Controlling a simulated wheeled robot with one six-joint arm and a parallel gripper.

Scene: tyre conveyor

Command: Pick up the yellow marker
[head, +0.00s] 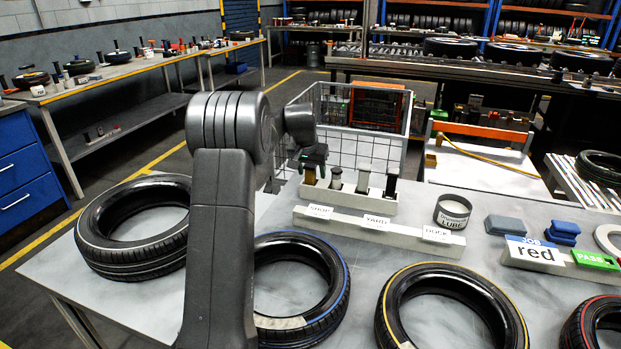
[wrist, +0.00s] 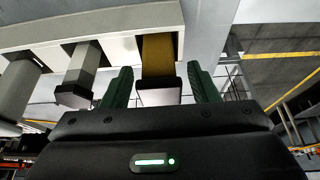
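The yellow marker (wrist: 158,55) has a dull yellow-brown barrel and a dark end. It stands in a pale rack (wrist: 85,22), seen upside down in the wrist view. My gripper (wrist: 161,84) is open, with one green finger on each side of the marker and a visible gap on both sides. In the head view, my gripper (head: 313,160) is at the left end of the rack (head: 348,200), right over the yellow marker (head: 310,177), and partly hides it.
Other markers, a white one (head: 363,178) and a dark one (head: 391,186), stand close to the right in the same rack. A label bar (head: 378,230) reads SHOP, YARD, DOCK in front. A LUBE tin (head: 453,212) stands right. Tyres (head: 300,285) lie nearer. A wire basket (head: 365,145) is behind.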

